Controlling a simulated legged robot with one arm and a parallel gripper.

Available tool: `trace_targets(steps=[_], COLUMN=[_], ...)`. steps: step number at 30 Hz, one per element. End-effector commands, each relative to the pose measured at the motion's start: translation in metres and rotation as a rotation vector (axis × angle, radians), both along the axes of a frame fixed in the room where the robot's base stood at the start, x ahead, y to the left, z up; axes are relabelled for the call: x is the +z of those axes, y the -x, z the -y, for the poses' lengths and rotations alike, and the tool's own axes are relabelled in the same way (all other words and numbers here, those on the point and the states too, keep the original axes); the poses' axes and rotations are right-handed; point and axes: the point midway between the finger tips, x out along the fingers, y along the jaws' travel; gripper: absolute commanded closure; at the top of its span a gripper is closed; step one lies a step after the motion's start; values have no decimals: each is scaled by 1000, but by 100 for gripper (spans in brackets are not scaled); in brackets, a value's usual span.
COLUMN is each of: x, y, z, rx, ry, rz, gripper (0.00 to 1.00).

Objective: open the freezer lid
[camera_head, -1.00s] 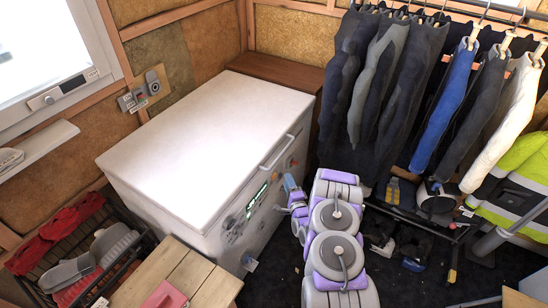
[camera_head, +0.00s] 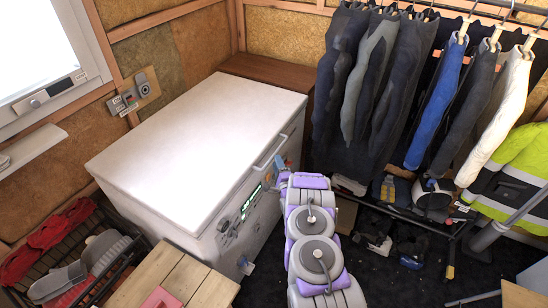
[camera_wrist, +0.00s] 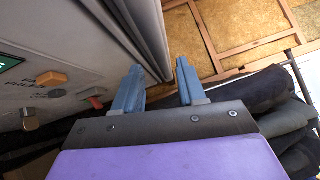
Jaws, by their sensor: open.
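The freezer is a white chest (camera_head: 200,140) with its lid (camera_head: 205,135) shut flat. A bar handle (camera_head: 270,152) is on the lid's front edge. My gripper (camera_head: 281,163) is at the freezer's front, close to the handle's right part, and my arm partly hides it. In the wrist view my gripper (camera_wrist: 159,66) has its two blue fingers spread apart, with nothing seen held. The freezer front (camera_wrist: 50,75) fills the left there, and a long grey edge (camera_wrist: 148,35) runs down toward the gap between the fingers. I cannot tell whether the fingers touch the handle.
Hanging clothes (camera_head: 375,90) and a rack stand to the right. A brown box (camera_head: 270,75) stands behind the freezer. The lid top is clear.

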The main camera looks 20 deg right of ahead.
Motion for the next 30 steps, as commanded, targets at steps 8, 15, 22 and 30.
trace_targets(steps=[8, 15, 22, 30], x=[5, 8, 8, 8], y=[-38, -51, -53, -53], z=[5, 5, 7, 7], rx=[1, 1, 0, 0], ry=[3, 1, 0, 0], rz=[3, 2, 1, 0], gripper=[60, 60, 60, 78])
